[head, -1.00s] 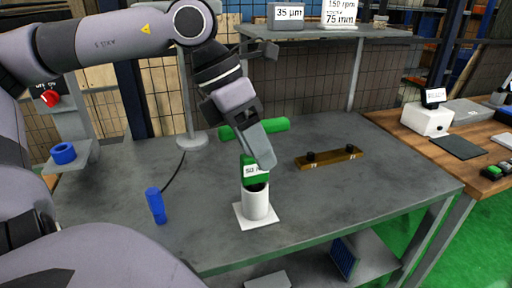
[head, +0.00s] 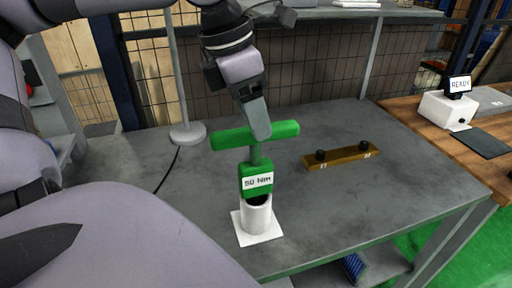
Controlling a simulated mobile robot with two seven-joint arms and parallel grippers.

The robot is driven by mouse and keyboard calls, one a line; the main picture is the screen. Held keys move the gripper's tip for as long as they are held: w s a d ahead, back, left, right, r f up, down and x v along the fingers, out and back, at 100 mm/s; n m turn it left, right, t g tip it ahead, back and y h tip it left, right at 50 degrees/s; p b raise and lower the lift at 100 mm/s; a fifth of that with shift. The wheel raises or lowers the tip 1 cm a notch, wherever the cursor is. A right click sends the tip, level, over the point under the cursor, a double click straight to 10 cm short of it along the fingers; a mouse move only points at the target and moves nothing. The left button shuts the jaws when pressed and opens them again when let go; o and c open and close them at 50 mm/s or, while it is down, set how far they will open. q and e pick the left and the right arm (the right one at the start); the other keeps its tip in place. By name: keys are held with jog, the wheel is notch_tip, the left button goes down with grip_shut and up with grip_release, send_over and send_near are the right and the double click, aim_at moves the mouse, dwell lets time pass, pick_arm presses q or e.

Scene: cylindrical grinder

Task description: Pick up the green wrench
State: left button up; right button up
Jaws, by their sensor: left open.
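The green wrench (head: 256,180) is T-shaped and carries a white label reading "50 Nm". It stands upright in a white cylindrical holder (head: 257,216) on a square base on the grey table. Its green crossbar runs sideways at the top. My left gripper (head: 261,130) points down at the crossbar and overlaps its middle in the head view. It is open; whether its fingers straddle or touch the bar I cannot tell. My right gripper is not in view.
A brown bar with two black knobs (head: 342,157) lies on the grey table (head: 350,215) to the right. A lamp base (head: 187,134) with a black cable stands behind left. A wooden bench (head: 468,160) at right holds a white device reading "READY" (head: 448,110).

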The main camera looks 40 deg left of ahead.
pick_arm(q)
send_over(255, 175)
jog(key=w, duration=0.2)
jog(key=shift+s+a+f+p, duration=0.1)
jog(key=shift+a+f, duration=0.05)
jog(key=shift+f, duration=0.8)
jog(key=shift+s+a+f+p, duration=0.1)
jog(key=shift+f+p, duration=0.05)
jog(key=shift+f, duration=0.8)
jog(key=shift+s+a+f+p, duration=0.1)
jog(key=shift+a+f, duration=0.05)
jog(key=shift+f, duration=0.8)
jog(key=shift+w+r, duration=0.1)
grip_shut()
